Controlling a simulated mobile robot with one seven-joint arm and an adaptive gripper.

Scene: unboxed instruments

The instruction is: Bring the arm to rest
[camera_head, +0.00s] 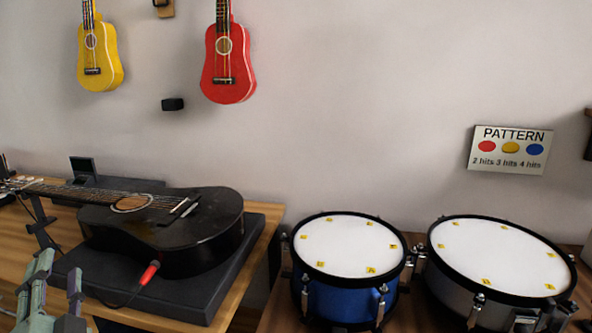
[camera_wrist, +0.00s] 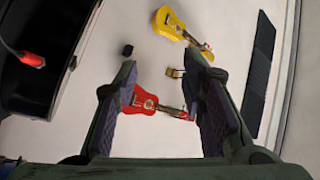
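My gripper (camera_head: 60,267) is at the lower left of the head view, in front of the black guitar and its dark base. In the wrist view my gripper (camera_wrist: 160,65) has its two fingers wide apart with nothing held between them. The red ukulele (camera_wrist: 142,101) shows in the gap, but it hangs on the wall well beyond the fingers. Much of my arm is outside the head view.
A black guitar (camera_head: 167,232) lies on a dark base (camera_head: 240,262) on a wooden table, with a red-ended cable plug (camera_head: 149,273) beside it. A blue drum (camera_head: 345,300) and a grey drum (camera_head: 497,315) stand right. A yellow ukulele (camera_head: 98,60) and pattern sign (camera_head: 507,150) are on the wall.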

